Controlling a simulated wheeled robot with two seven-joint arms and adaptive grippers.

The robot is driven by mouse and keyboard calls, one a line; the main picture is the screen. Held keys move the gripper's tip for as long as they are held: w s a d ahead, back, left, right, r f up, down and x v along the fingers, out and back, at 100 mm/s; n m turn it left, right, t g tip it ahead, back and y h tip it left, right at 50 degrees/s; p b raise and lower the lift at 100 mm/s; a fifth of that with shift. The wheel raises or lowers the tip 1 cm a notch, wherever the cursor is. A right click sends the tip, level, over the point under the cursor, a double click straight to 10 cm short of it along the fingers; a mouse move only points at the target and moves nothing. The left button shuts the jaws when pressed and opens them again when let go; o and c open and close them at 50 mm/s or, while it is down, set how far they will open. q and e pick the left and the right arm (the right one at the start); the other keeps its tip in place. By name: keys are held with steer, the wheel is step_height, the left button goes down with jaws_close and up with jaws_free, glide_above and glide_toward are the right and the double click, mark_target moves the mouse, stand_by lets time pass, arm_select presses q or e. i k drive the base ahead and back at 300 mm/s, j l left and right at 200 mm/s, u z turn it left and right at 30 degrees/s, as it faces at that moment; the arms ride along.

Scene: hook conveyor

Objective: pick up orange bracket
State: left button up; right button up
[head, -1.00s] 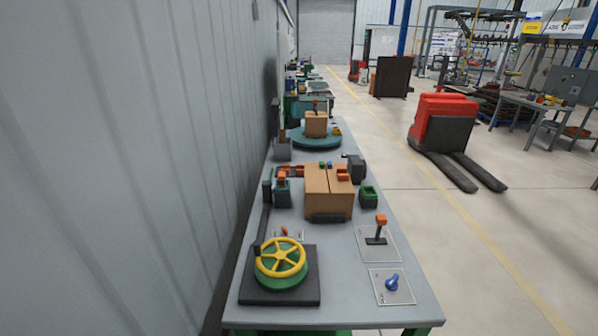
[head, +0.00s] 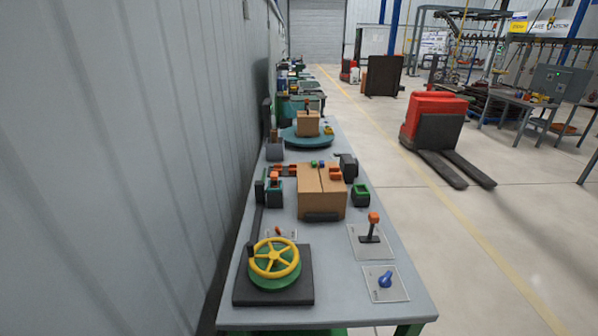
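Several small orange pieces show on the grey workbench (head: 335,268), and I cannot tell for sure which is the bracket. One orange piece (head: 335,172) sits at the right of the top of a cardboard box (head: 322,197). Another orange piece (head: 275,177) is on a dark green holder left of the box. More orange shows just behind it (head: 291,168). A small orange item also shows on a far table at the right (head: 541,97). Neither of my grippers is in view.
The bench also holds a yellow handwheel (head: 275,258), an orange-topped lever (head: 373,219), a blue knob (head: 386,280) and a round turntable (head: 306,136). A wall runs along the left. A red pallet truck (head: 436,120) stands right; the floor between is open.

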mark_target(293, 167)
steer(key=z, duration=0.8)
steer(key=i+l+z, duration=0.25)
steer(key=l, duration=0.25)
steer(key=i+l+z, duration=0.25)
steer(key=l, duration=0.25)
steer(key=i+l+z, duration=0.25)
steer(key=l, duration=0.2)
steer(key=i+l+z, duration=0.25)
steer(key=l, duration=0.2)
steer(key=i+l, duration=0.2)
steer(key=i+l+z, duration=0.1)
steer(key=i, duration=0.3)
steer(key=i+u, duration=0.3)
steer(key=i+l+u, duration=0.15)
steer(key=u, duration=0.2)
steer(key=i+u, duration=1.3)
steer(key=i, duration=0.3)
